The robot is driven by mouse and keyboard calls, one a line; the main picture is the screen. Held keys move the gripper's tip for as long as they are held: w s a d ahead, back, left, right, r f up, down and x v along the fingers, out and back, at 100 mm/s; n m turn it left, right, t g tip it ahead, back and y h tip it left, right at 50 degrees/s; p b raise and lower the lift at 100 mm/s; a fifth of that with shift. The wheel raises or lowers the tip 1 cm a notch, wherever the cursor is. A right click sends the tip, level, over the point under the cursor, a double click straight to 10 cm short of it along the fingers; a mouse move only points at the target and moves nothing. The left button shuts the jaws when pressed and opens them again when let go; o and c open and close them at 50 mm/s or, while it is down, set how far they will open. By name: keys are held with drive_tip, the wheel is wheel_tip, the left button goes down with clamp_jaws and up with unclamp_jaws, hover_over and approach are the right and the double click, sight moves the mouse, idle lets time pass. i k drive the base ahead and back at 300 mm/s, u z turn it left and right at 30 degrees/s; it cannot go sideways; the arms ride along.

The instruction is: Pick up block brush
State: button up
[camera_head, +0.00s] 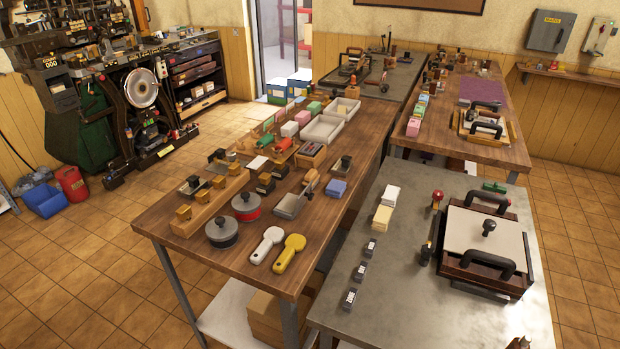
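I cannot tell for sure which thing is the block brush. On the long wooden table (160,228), small items that could be brushes lie among the tools. A white paddle-shaped tool (266,245) and a yellow paddle-shaped tool (290,252) lie side by side near the table's front corner. Several dark-and-tan block-shaped items stand in and around a wooden rack (208,210) at the left. My gripper is not in view.
Two lidded round pots, one grey (221,232) and one red (246,206), stand near the table's left edge. A metal table (400,305) with a press (487,245) stands at right. Tiled floor (90,290) is open at lower left.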

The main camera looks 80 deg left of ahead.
sight(313, 173)
drive_tip(key=u, duration=0.05)
drive_tip(key=k, duration=1.75)
drive_tip(key=u, duration=1.6)
drive_tip(key=i, duration=0.85)
drive_tip(key=u, duration=0.1)
